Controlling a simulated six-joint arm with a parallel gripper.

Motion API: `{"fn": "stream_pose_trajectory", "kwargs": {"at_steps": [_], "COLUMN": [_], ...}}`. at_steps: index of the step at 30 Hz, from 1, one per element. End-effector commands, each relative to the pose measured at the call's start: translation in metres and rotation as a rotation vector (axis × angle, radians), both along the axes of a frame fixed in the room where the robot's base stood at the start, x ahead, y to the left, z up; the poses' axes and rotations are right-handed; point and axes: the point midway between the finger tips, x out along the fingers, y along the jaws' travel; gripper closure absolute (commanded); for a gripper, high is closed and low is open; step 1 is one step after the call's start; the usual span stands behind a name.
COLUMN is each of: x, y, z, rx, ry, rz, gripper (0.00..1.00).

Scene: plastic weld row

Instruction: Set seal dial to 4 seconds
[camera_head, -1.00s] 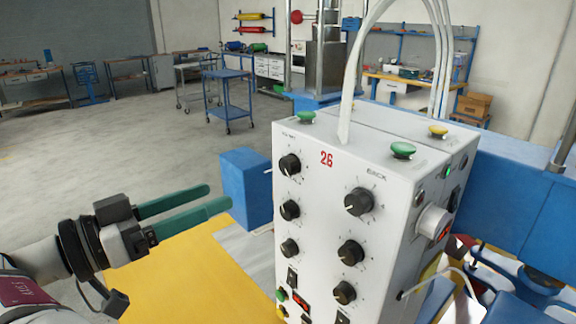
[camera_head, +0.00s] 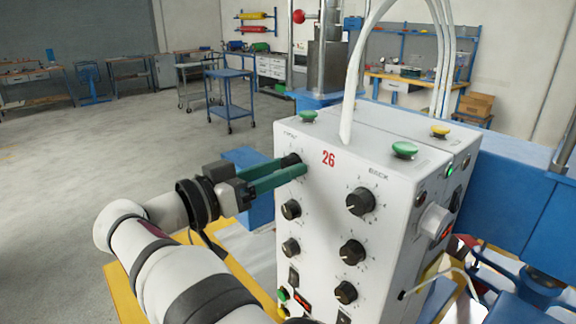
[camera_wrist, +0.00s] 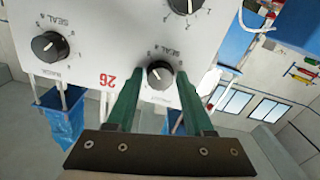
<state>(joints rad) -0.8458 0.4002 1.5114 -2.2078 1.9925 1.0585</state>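A white control box (camera_head: 330,215) with a red 26 has several black dials on its front face. My gripper (camera_head: 296,167) is at the upper left dial (camera_head: 291,160), which its green fingers partly hide. In the wrist view, this dial (camera_wrist: 160,75) sits between my two fingertips (camera_wrist: 161,82), with a narrow gap on each side. A SEAL label shows beside it. My gripper is open around the dial, not visibly clamped. Its pointer setting is too small to read. Another dial (camera_wrist: 48,46) with a SEAL label is at the left in the wrist view.
Lower dials (camera_head: 291,209) and right-column dials (camera_head: 360,201) are close to my gripper. Green buttons (camera_head: 404,149) and white hoses (camera_head: 350,90) are on top of the box. A blue block (camera_head: 262,208) stands behind my gripper.

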Motion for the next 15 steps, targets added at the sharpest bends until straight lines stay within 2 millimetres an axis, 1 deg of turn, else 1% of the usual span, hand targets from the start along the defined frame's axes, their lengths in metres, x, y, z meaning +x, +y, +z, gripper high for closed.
{"fn": "stream_pose_trajectory", "kwargs": {"at_steps": [1, 5, 6, 8, 15], "x": [0.0, -0.0001, -0.0001, -0.0002, -0.0003], "y": [0.0001, 0.0001, 0.0001, 0.0002, 0.0003], "z": [0.0, 0.0, 0.0, -0.0001, -0.0001], "rx": [0.0, 0.0, 0.0, 0.0, -0.005], "ry": [0.0, 0.0, 0.0, 0.0, 0.005], "rz": [0.0, 0.0, 0.0, 0.0, 0.0], "gripper": [0.58, 0.82, 0.89, 1.0, 1.0]}}
